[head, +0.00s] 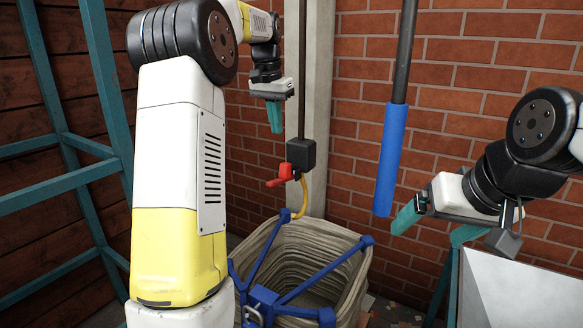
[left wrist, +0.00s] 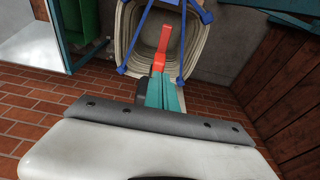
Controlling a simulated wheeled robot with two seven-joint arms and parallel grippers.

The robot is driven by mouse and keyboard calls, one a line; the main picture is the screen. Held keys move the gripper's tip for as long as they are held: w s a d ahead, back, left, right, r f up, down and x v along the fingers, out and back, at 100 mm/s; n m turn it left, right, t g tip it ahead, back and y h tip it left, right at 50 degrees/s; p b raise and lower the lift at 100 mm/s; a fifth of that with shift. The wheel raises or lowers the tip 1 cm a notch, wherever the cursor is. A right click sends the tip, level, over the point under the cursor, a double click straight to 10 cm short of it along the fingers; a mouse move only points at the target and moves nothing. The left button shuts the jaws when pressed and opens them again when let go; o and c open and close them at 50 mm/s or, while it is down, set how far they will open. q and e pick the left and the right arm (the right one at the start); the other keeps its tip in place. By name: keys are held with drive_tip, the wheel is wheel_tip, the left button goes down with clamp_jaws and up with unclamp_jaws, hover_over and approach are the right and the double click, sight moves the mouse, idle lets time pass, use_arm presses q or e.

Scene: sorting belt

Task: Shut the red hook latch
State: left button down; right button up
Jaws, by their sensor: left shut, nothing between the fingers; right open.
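The red hook latch (head: 281,176) sits beside a black box (head: 301,154) on a post against the brick wall. Its lever points to the left and slightly down. My left gripper (head: 275,128) is shut and empty, pointing down above the latch with a gap in the head view. In the left wrist view the red latch (left wrist: 163,45) shows just beyond the teal fingertips of my left gripper (left wrist: 160,82); I cannot tell there whether they touch. My right gripper (head: 406,217) is open, at the right, away from the latch.
A ribbed beige bin (head: 350,290) with a blue frame (head: 265,297) stands below the latch. A yellow hose (head: 304,196) hangs under the box. A dark pole with a blue sleeve (head: 391,160) hangs between the latch and my right gripper. Teal framing (head: 65,125) stands at the left.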

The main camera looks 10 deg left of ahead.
use_arm(q)
hover_over(281, 179)
wheel_tip(281, 179, down, 10)
drive_tip(key=shift+w+f, duration=0.1)
drive_tip(key=shift+s+a+f, duration=0.1)
drive_tip(key=shift+s+f, duration=0.1)
drive_tip(key=shift+f, duration=0.35)
drive_tip(key=shift+s+a+f, duration=0.1)
drive_tip(key=shift+s+f, duration=0.05)
drive_tip(key=shift+f, duration=1.1)
drive_tip(key=shift+s, duration=0.1)
